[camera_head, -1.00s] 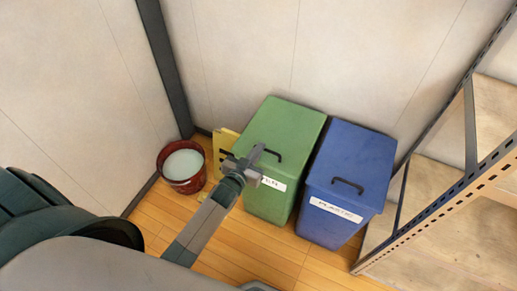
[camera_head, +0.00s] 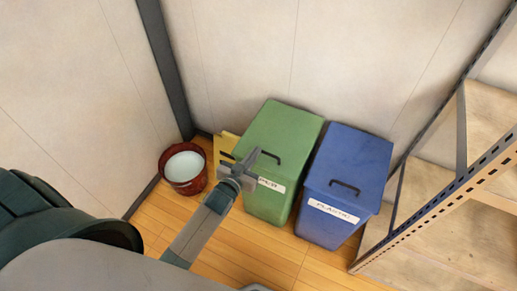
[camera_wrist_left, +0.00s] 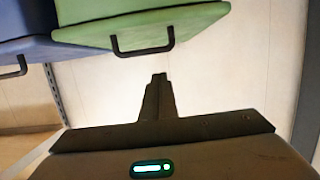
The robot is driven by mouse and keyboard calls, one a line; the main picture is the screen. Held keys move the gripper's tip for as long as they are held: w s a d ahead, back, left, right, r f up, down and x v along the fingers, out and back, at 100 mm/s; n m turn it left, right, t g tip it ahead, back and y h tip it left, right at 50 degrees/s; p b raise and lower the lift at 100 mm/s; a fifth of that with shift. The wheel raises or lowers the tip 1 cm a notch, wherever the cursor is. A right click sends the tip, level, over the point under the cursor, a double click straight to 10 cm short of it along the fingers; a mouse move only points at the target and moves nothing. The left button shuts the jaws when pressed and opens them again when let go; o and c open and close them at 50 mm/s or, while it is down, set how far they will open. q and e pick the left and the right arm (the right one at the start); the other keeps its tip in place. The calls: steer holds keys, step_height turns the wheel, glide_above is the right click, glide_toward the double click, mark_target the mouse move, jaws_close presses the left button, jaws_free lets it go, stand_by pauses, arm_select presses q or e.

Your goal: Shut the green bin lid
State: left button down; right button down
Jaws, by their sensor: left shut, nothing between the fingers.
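The green bin (camera_head: 262,205) stands on the floor against the wall, with its green lid (camera_head: 288,128) lying down flat over the top. The lid's black handle (camera_head: 271,157) is at its front edge, above a white label. My left gripper (camera_head: 252,157) is shut and empty, and in the head view it overlaps the lid's front left part. In the left wrist view the lid (camera_wrist_left: 185,25) and its handle (camera_wrist_left: 142,42) are at the top, and the gripper's fingertips (camera_wrist_left: 160,78) show below with a gap between. My right gripper is not in view.
A blue bin (camera_head: 349,170) marked PLASTIC stands close to the right of the green one. A red bucket (camera_head: 184,186) with pale contents is to the left, and a yellow object (camera_head: 220,146) is partly hidden behind my gripper. A metal shelf rack (camera_head: 440,190) is at the right.

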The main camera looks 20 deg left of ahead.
arm_select(q)
steer(key=f+v, duration=0.1)
steer(key=v, duration=0.5)
steer(key=shift+f+b, duration=0.4)
steer(key=shift+f, duration=0.1)
steer(key=shift+s, duration=0.15)
steer(key=s+d+f+g, duration=0.2)
steer(key=s+f, duration=0.5)
steer(key=f, duration=0.4)
steer(key=s+d+f+m+g, duration=0.1)
steer(key=s+d+f+g, duration=0.2)
steer(key=s+f, duration=0.5)
steer(key=s+d+f+m+g+h, duration=0.1)
steer(key=s+d+f+g, duration=0.2)
steer(key=s+f, duration=0.5)
step_height(320, 180, down, 6)
steer(key=shift+r+g, duration=0.1)
steer(key=shift+g, duration=0.3)
steer(key=shift+s, duration=0.1)
